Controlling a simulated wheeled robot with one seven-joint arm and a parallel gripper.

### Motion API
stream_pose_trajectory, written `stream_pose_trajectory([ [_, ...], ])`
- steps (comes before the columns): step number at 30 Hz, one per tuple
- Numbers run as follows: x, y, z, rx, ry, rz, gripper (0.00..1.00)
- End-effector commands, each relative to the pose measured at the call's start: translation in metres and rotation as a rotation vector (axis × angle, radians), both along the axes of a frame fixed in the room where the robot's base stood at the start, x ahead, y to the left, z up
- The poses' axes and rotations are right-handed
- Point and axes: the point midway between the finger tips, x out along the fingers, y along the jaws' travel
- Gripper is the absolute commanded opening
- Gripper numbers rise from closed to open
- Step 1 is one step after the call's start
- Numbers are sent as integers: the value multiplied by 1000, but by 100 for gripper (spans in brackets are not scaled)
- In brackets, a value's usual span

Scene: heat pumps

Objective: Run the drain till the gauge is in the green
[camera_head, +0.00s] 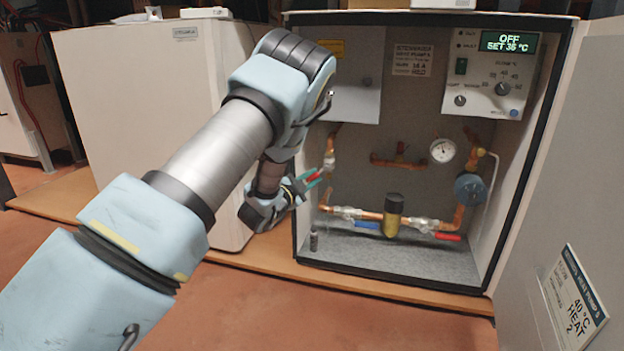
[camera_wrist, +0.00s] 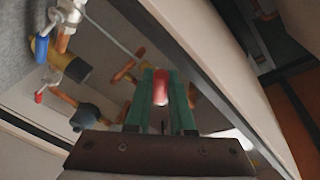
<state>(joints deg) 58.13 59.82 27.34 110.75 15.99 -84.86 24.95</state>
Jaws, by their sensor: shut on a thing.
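My gripper (camera_head: 312,179) is at the left inside edge of the open heat pump cabinet. Its green fingers (camera_wrist: 161,100) are shut on a red lever handle (camera_wrist: 160,88). In the head view this handle sits beside a valve (camera_head: 329,162) on the copper pipe at the left; the fingers partly hide it. The round white pressure gauge (camera_head: 442,150) is at the right of the cabinet's back wall. Its needle and coloured zones are too small to read. I see no running water.
Lower pipework carries a blue lever (camera_head: 367,224), a brass-and-black filter (camera_head: 393,216) and a red lever (camera_head: 447,236). A blue-grey round part (camera_head: 470,188) sits below the gauge. The open door (camera_head: 570,190) stands at the right.

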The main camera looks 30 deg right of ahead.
Motion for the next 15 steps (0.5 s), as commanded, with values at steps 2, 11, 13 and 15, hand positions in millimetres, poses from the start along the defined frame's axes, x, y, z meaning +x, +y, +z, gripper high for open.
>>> stream_pose_trajectory([
  [2,0,0,0,1,1,0,0],
  [11,1,1,3,31,-27,0,0],
  [13,2,2,5,55,-48,0,0],
  [15,2,3,8,84,-76,1,0],
])
